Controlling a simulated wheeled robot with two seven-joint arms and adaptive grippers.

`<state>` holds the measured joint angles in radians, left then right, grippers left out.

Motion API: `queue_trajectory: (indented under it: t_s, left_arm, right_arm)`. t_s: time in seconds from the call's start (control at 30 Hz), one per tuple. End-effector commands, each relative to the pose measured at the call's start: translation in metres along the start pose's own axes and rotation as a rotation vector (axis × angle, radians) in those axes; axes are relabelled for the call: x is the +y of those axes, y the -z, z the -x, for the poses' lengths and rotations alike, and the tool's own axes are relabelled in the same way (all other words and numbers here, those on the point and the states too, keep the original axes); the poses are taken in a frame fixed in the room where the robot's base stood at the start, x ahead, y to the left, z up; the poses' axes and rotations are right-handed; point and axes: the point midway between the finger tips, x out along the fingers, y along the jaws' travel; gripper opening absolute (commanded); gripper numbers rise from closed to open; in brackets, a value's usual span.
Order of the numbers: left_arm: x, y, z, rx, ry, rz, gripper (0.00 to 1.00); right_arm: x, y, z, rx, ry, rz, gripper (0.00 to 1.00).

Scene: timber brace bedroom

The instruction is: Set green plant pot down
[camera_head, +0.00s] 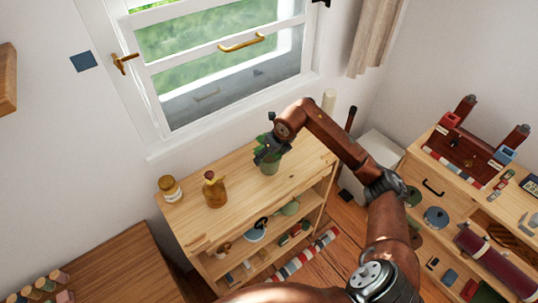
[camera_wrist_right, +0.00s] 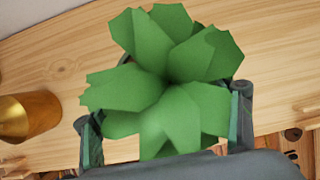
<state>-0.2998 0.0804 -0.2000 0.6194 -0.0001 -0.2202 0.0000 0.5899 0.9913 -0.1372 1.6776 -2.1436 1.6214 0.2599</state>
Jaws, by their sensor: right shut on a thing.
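The green plant pot (camera_head: 270,167) is at the top of the wooden shelf unit (camera_head: 239,205), towards its far right part. My right gripper (camera_head: 266,152) is shut on the pot from above. In the right wrist view, the plant's broad green leaves (camera_wrist_right: 165,85) fill the middle between the two fingers and hide most of the pot. The pot looks upright. I cannot tell whether its base touches the shelf top. My left gripper is not in view.
The window (camera_head: 225,60) is behind. The top's front middle is bare. A second wooden cabinet (camera_head: 450,190) with tools stands at the right.

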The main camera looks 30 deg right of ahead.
Motion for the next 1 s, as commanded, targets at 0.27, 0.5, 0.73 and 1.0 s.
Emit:
queue_trajectory:
  t_s: [0.27,0.5,0.73,1.0]
  left_arm:
    - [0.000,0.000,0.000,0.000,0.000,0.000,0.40]
    - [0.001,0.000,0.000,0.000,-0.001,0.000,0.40]
    - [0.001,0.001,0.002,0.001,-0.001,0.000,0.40]
    - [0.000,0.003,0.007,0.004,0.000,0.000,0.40]
  right_arm:
    - [0.000,0.000,0.000,0.000,0.000,0.000,0.87]
    - [0.000,0.000,0.000,0.000,0.000,0.000,0.87]
    - [-0.001,-0.002,0.018,-0.003,0.002,0.002,0.87]
    - [-0.001,-0.002,0.074,-0.003,0.004,0.002,0.87]
